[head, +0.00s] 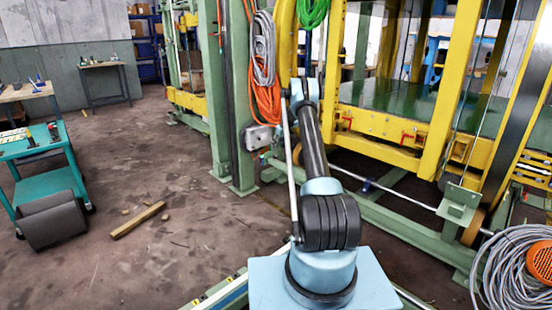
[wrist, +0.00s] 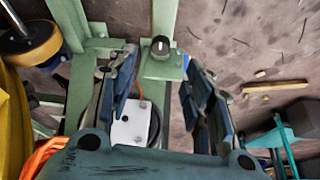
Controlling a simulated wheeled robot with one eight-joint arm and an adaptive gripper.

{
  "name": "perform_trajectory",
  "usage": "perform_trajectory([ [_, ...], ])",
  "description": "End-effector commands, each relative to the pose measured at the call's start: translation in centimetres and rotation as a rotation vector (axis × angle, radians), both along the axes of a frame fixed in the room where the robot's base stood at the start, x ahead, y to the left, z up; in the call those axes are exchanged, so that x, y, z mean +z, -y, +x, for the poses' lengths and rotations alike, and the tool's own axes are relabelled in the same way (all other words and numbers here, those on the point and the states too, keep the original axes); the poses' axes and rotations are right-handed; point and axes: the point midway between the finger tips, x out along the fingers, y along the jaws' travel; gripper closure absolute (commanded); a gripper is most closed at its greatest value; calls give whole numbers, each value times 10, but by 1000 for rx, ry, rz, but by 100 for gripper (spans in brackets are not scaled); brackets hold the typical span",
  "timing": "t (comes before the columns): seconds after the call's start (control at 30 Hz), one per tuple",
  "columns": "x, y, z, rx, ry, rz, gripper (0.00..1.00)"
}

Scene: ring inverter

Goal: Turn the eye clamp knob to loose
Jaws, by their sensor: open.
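A small round black knob (wrist: 160,45) with a pale mark on its face sits on a green bracket (wrist: 163,68) in the wrist view. I cannot tell for certain that it is the eye clamp knob, and I cannot pick it out in the head view. My gripper (wrist: 159,76) is open and empty, with one finger on each side of the picture. The knob shows between the fingertips, toward the top, apart from both fingers. In the head view my arm reaches away toward the machine, and my gripper cannot be made out there.
A pale box (wrist: 130,123) with cables shows between the fingers; a grey box (head: 258,137) is on the green post (head: 219,100). A yellow frame (head: 375,122) stands at right.

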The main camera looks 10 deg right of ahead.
Motion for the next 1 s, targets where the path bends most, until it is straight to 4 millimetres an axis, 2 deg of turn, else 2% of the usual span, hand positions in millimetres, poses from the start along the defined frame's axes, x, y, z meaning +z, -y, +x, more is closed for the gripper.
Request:
perform_trajectory([
  [0.5, -66, -13, 24, 0, 0, 0, 54],
  [0.7, -82, -16, 30, 0, 0, 0, 54],
  [1.0, -89, -17, 32, 0, 0, 0, 54],
])
